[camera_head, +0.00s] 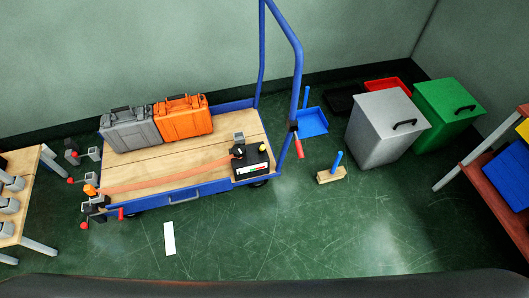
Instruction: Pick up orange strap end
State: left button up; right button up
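A long flat orange strap (165,175) lies across the wooden deck of the blue cart (187,191). Its right end runs to a black device (250,160) with a knob and a yellow part on the deck. Its left end is by a small bright orange piece (90,190) at the cart's left edge, above a grey and black clamp-like part (95,204) with red tips. I cannot tell whether the orange piece is the strap end itself. Neither of my grippers shows in the head view.
A grey case (130,130) and an orange case (183,121) stand at the deck's back. A grey bin (385,130) and a green bin (445,112) stand right. A brush (331,174) and white strip (169,238) lie on open green floor. Tables flank both sides.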

aim_at(88, 190)
jog(key=u, duration=1.75)
